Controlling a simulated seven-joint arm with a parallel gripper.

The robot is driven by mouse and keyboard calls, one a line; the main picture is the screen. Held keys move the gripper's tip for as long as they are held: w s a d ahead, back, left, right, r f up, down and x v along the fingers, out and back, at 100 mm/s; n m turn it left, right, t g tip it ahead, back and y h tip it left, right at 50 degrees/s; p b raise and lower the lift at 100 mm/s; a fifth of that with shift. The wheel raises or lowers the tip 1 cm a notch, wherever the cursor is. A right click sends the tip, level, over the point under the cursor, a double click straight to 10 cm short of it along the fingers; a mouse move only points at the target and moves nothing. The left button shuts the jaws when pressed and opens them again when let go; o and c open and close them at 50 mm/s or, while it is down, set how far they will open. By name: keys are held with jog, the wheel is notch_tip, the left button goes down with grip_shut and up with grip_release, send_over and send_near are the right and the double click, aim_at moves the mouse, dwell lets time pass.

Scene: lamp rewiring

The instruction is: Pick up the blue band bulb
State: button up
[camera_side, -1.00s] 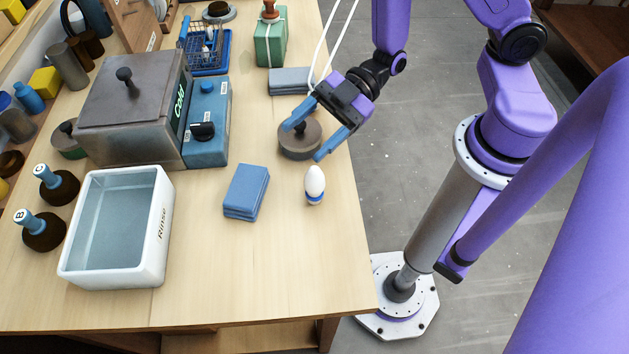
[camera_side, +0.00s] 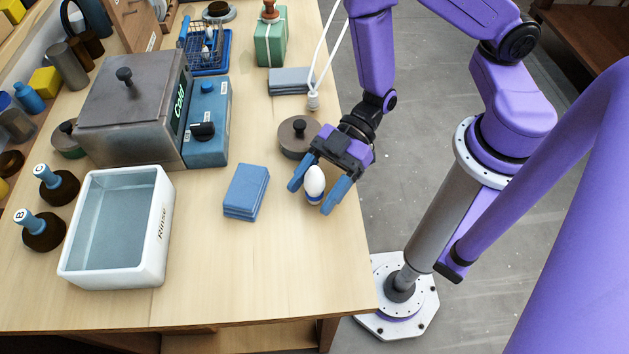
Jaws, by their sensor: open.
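The blue band bulb (camera_side: 314,182) is white and egg-shaped, with a blue band near its base. It stands upright on the wooden table near the table's right edge. My gripper (camera_side: 318,197) is open, with one blue finger on the left of the bulb and the other on its right. I see a gap on the right side; I cannot tell whether the left finger touches the bulb. The bulb's lower part partly shows between the fingers.
A folded blue cloth (camera_side: 246,191) lies left of the bulb. A round brown lid (camera_side: 297,136) sits behind it. A white rinse tray (camera_side: 158,240), a metal box (camera_side: 128,115) and a blue unit (camera_side: 207,125) stand further left. The table front is clear.

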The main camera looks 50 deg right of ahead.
aim_at(309, 183)
jog(key=shift+x, duration=0.95)
jog(key=c, duration=1)
jog(key=shift+c, duration=0.2)
jog(key=shift+r, duration=0.15)
jog(key=shift+r, duration=4.85)
